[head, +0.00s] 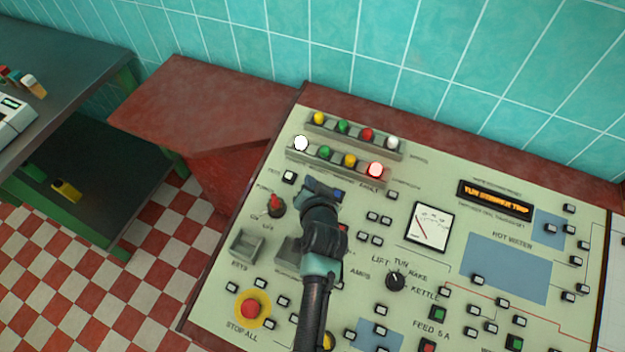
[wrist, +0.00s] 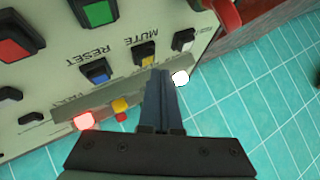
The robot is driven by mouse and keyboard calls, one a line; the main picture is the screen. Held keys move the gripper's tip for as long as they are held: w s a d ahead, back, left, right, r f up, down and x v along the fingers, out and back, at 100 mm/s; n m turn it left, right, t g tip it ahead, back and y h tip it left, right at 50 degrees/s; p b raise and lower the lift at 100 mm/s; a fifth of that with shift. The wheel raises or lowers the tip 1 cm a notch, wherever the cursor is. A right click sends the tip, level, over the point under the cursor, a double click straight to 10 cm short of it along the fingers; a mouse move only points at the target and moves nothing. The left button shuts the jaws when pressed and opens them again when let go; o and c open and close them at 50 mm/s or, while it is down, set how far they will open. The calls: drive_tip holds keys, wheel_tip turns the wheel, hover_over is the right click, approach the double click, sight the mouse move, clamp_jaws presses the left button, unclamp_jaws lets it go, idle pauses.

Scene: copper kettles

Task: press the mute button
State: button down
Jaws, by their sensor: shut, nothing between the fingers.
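The mute button (wrist: 146,54) is a small yellow square button in a dark frame. Its MUTE label shows upside down beside it in the wrist view. In the head view my gripper hides it. My gripper (wrist: 160,74) is shut and empty. Its fingertips are close to the yellow button's lower right edge in the wrist view; I cannot tell whether they touch it. In the head view my gripper (head: 322,188) is over the panel's upper left part, below the rows of lamps.
The blue RESET button (wrist: 96,72) and a white button (wrist: 184,40) flank the mute button. A white lamp (wrist: 180,78) and a red lamp (wrist: 83,121) are lit. A red knob (head: 276,205) and the STOP ALL button (head: 250,308) are also on the panel.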

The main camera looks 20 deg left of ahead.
drive_tip(key=r+p, duration=0.2)
drive_tip(key=s+r+p, duration=0.1)
drive_tip(key=r+p, duration=0.1)
drive_tip(key=r, duration=0.1)
drive_tip(key=shift+p, duration=0.4)
idle(0.3)
idle(0.4)
